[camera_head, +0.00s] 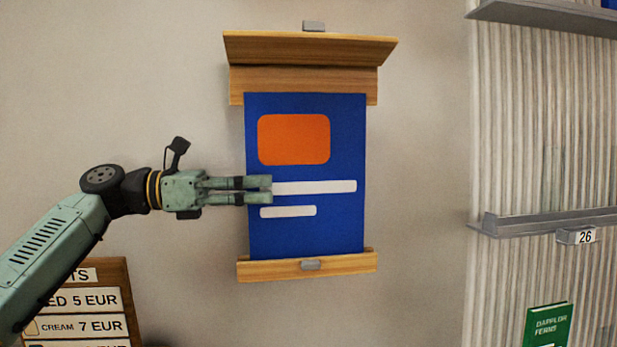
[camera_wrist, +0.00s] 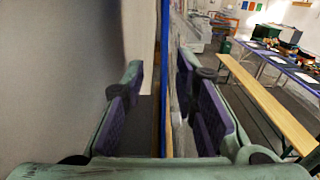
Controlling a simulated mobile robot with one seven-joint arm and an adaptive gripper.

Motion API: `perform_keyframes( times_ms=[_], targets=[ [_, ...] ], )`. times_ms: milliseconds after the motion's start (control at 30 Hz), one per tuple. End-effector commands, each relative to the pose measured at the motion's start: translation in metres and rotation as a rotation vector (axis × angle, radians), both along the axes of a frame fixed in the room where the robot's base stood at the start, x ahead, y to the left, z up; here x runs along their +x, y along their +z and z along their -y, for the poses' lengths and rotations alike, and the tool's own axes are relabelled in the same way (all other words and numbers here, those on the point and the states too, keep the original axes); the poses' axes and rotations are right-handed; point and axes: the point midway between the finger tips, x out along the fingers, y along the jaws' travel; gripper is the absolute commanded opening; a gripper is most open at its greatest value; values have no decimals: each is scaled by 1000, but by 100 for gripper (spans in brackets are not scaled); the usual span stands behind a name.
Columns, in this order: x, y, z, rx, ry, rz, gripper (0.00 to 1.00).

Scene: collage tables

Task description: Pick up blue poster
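The blue poster (camera_head: 310,228) hangs upright at the wall, with an orange rounded patch and two white bars on its face. My gripper (camera_head: 268,190) reaches in from the left and overlaps the poster's left edge at about mid-height. In the wrist view, the poster (camera_wrist: 164,60) shows edge-on as a thin blue strip between the two fingers of my gripper (camera_wrist: 160,80). The fingers stand apart, one on the wall side and one on the room side, with gaps beside the strip. Contact is not visible.
A wooden holder has a top ledge (camera_head: 310,50) above the poster and a lower ledge (camera_head: 345,263) at its bottom. A wooden price board (camera_head: 122,285) is at lower left. Grey shelves (camera_head: 545,222) are at right, with a green book (camera_head: 548,325) below. A bench (camera_wrist: 265,100) shows in the wrist view.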

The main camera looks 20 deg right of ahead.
Motion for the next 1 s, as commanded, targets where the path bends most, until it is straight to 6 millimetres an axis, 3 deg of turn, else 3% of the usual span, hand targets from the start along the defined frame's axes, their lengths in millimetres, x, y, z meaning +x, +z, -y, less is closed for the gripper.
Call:
perform_keyframes(
  times_ms=[400, 700, 1000],
  targets=[
    [-17, 5, 47, 1, 1, 1, 27],
    [-18, 3, 51, -1, 3, 1, 27],
    [-18, 3, 51, -1, 3, 1, 7]
  ],
)
